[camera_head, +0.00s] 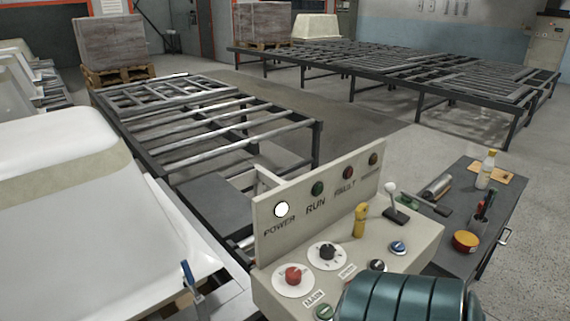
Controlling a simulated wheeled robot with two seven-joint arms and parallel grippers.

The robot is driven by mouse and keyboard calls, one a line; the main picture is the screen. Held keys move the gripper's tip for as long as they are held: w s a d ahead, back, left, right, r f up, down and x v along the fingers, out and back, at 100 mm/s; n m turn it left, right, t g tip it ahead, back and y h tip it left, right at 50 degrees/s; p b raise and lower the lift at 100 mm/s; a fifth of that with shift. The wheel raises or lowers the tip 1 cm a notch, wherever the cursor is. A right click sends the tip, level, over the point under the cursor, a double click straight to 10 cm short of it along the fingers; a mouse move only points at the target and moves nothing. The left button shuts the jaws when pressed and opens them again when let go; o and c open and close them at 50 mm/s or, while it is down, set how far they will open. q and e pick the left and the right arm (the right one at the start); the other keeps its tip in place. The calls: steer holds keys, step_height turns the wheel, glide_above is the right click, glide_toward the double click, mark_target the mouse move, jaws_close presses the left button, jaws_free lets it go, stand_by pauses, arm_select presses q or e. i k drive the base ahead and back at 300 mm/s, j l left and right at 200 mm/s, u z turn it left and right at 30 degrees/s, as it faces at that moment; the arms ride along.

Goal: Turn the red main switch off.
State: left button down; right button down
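The red main switch (293,276) is a red knob on a round white plate. It sits at the lower left of the cream control panel (405,240), above a label reading MAIN. The lamp over POWER (281,209) glows white. The RUN lamp (317,188) is dark green and the FAULT lamp (348,173) dark red. Neither of my grippers shows in the head view. A teal ribbed part at the bottom edge covers the panel's near right part; I cannot tell for sure whether it is my arm.
A black knob (327,252), a yellow item (360,220) and a grey-white lever (391,195) are close to the switch. A dark side table (475,190) holds a bottle and tools at right. A white tub shell (60,210) fills the left. Metal racks stand behind.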

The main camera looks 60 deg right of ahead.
mark_target(293, 274)
steer(key=z, duration=1.9)
